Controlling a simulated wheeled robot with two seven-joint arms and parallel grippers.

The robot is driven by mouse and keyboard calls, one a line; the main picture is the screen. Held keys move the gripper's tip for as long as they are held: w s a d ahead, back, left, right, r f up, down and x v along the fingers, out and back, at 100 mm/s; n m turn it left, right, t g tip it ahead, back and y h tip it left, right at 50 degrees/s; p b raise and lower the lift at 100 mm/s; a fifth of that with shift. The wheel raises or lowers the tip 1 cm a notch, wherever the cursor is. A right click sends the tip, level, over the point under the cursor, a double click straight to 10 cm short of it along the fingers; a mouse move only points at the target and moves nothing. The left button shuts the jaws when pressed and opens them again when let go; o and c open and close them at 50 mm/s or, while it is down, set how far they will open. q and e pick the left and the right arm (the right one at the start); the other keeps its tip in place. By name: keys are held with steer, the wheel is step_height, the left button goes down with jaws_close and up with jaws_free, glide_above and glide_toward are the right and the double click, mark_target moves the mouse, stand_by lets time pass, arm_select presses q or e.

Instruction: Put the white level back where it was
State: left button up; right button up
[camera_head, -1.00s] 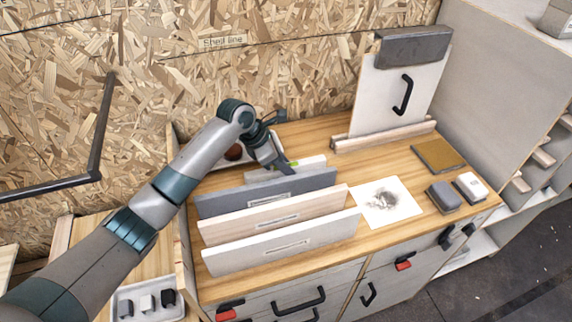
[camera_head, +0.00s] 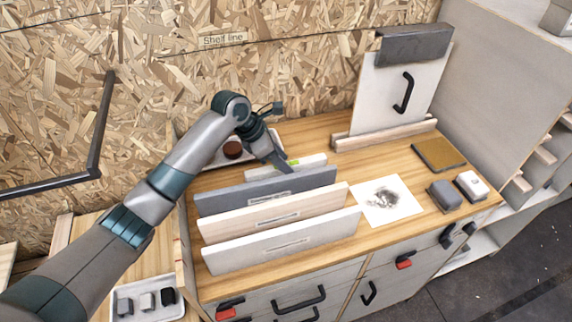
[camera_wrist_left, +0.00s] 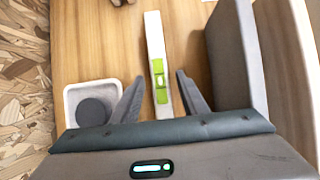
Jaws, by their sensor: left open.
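The white level (camera_head: 313,162) rests on the worktop just behind the grey upright panel. Its green middle part shows beside my finger. In the left wrist view the white level (camera_wrist_left: 154,35) lies lengthwise, with its near end between my fingers. My left gripper (camera_head: 284,162) is over the level. In the wrist view the left gripper (camera_wrist_left: 160,92) is open, with one finger on each side of the level and visible gaps. Its fingers partly hide the level in the head view. My right gripper is not in view.
Grey (camera_head: 265,193), wooden (camera_head: 270,215) and white (camera_head: 285,243) panels stand upright in front of the level. A pale tray (camera_wrist_left: 70,98) with a round dark object stands close to the left finger. A stained sheet (camera_head: 370,212) lies to the right.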

arm_select(q)
steer(key=b+v, duration=0.1)
steer(key=v, duration=0.9)
steer(key=shift+b, duration=0.3)
